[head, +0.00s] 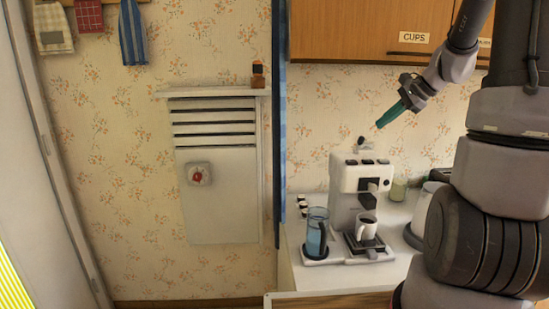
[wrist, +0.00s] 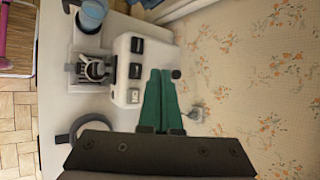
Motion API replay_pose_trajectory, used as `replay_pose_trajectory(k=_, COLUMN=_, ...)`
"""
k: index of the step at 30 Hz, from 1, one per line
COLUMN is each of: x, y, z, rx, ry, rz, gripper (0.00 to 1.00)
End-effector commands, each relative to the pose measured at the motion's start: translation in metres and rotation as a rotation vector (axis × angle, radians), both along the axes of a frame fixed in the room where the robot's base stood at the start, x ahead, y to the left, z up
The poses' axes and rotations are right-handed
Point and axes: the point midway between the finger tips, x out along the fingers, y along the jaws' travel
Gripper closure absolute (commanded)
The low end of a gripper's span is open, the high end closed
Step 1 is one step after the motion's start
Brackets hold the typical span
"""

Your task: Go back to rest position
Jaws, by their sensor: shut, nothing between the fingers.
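My gripper (head: 380,124) is in the air above the white coffee machine (head: 352,180) in the head view, in front of the papered wall. Its green fingers are together and hold nothing. The closed fingers also show in the wrist view (wrist: 160,72), pointing past the right side of the machine (wrist: 128,68). The fingers look apart from the machine. My arm is raised and reaches in from the right of the head view.
A white mug (head: 367,226) stands on the machine's drip tray, with a blue water tank (head: 316,232) at its left. A wooden cabinet (head: 370,30) labelled CUPS hangs above. A wall radiator (head: 222,150) is at left.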

Motion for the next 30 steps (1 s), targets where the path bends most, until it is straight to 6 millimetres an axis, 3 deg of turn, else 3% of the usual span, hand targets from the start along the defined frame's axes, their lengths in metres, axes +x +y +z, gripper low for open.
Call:
replay_pose_trajectory(k=1, x=-0.016, y=0.02, z=0.017, rx=-0.057, ry=-0.028, rz=0.066, gripper=1.0)
replay_pose_trajectory(k=3, x=-0.039, y=0.043, z=0.034, rx=-0.14, ry=-0.06, rz=0.154, gripper=1.0)
replay_pose_trajectory(k=9, x=-0.111, y=0.09, z=0.067, rx=-0.38, ry=-0.164, rz=0.386, gripper=1.0)
replay_pose_trajectory(k=18, x=-0.204, y=0.118, z=0.087, rx=-0.718, ry=-0.346, rz=0.647, gripper=1.0)
replay_pose_trajectory(k=24, x=-0.229, y=0.119, z=0.089, rx=-0.827, ry=-0.409, rz=0.715, gripper=1.0)
replay_pose_trajectory(k=30, x=-0.232, y=0.119, z=0.089, rx=-0.842, ry=-0.415, rz=0.724, gripper=1.0)
